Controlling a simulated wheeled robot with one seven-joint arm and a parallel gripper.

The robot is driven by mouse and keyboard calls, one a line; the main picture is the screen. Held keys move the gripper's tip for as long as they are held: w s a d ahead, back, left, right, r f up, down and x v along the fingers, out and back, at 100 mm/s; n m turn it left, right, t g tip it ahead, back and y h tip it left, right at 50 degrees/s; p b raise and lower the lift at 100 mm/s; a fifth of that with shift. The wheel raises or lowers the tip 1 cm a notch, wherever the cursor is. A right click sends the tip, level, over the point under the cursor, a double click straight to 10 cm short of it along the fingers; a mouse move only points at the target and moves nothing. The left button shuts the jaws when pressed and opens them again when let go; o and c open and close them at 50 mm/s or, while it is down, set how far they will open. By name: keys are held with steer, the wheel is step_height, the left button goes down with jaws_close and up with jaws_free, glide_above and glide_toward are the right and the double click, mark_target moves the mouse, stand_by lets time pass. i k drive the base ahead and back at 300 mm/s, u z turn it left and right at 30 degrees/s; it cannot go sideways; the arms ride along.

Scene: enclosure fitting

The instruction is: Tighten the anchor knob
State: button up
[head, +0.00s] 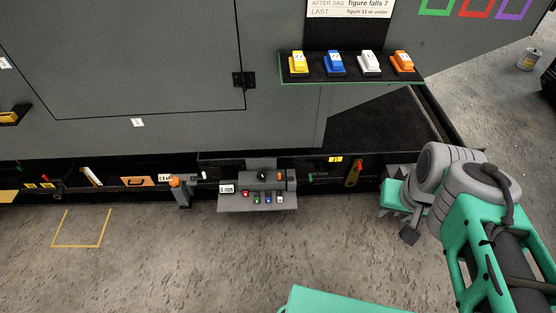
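No label reading "anchor" is legible, so I cannot tell which part is the anchor knob. A black round knob (263,176) sits on a small grey unit at the foot of the enclosure. An orange-topped grey post (176,182) stands on the floor to its left. My gripper (409,237) hangs over the concrete floor at the right, well apart from both. Its fingers are small and dark here, and I cannot tell whether they are open or shut.
Red, green, blue and white buttons (257,199) line the grey unit's front shelf. A red-tipped brown lever (353,174) stands between the unit and my arm. A shelf (350,79) above holds coloured blocks. The front floor (190,265) is mostly clear, with a yellow outline (81,246) at left.

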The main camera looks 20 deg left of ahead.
mark_target(262, 175)
steer(key=u, duration=0.4)
steer(key=i, duration=0.7)
steer(key=u, duration=0.75)
steer(key=i, duration=0.6)
steer(key=u, duration=0.05)
